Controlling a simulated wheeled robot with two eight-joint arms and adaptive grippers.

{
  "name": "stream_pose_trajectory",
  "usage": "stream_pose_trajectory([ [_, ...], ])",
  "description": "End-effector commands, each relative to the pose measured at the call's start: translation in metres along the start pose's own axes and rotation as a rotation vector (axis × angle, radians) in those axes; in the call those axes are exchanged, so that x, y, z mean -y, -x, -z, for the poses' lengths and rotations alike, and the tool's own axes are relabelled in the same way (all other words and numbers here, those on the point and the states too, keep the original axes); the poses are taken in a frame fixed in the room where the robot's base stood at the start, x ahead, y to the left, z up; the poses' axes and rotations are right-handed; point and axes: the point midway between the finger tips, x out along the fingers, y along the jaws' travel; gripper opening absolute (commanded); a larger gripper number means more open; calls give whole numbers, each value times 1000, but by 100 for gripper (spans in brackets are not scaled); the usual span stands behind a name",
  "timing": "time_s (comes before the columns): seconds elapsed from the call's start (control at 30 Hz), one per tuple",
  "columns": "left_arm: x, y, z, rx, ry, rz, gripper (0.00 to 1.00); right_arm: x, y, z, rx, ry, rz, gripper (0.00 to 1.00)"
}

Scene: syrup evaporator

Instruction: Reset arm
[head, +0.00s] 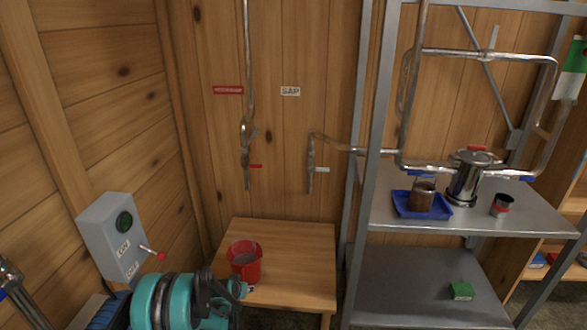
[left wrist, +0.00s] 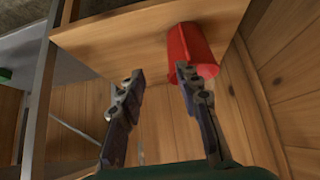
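My left arm comes in at the bottom of the head view, with its dark gripper (head: 238,289) just in front of the red bucket (head: 244,268). The bucket stands upright on the small wooden table (head: 290,250). In the left wrist view the two fingers of my left gripper (left wrist: 160,73) are spread apart with nothing between them. The red bucket (left wrist: 190,50) is beyond the right-hand finger, which covers part of it; whether they touch is unclear. My right gripper is not in either view.
A grey switch box (head: 112,237) with a red-tipped lever (head: 156,255) is on the left. Pipes with valves (head: 247,160) hang above the table. A metal shelf (head: 470,215) on the right holds a blue tray (head: 405,206), a steel pot (head: 464,185) and a small can (head: 502,205).

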Motion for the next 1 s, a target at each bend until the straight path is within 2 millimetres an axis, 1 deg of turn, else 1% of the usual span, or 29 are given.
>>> stream_pose_trajectory([
  [0.03,-2,26,13,3,2,2,34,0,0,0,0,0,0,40],
  [0.07,-3,40,19,6,4,4,34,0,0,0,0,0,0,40],
  [0.1,-4,59,26,9,7,6,34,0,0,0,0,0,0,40],
  [0.17,-6,88,36,13,13,9,34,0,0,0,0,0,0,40],
  [0.2,-8,108,40,15,15,11,34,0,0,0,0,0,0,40],
  [0.27,-11,137,45,19,19,15,34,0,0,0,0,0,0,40],
  [0.3,-13,156,47,22,22,18,34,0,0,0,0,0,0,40],
  [0.33,-14,170,47,24,25,20,34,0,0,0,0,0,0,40],
  [0.37,-16,184,47,26,27,21,34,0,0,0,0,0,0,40],
  [0.4,-18,203,46,29,30,23,34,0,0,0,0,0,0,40],
  [0.47,-21,231,42,33,34,26,34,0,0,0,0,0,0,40],
  [0.5,-24,248,38,35,38,29,34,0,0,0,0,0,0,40],
  [0.57,-27,274,31,40,42,33,34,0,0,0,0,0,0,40],
  [0.6,-29,290,25,42,44,36,34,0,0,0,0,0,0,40],
  [0.67,-32,314,14,46,50,39,34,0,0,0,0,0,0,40],
  [0.7,-34,328,6,48,53,42,34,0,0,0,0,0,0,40],
  [0.77,-37,349,-8,52,57,46,34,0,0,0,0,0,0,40],
  [0.8,-38,362,-18,54,60,49,34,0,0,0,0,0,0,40],
  [0.87,-41,380,-34,58,65,53,34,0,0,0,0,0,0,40],
  [0.9,-43,390,-46,60,68,56,34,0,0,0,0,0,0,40],
  [1.0,-46,410,-73,65,76,62,34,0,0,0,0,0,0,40],
])
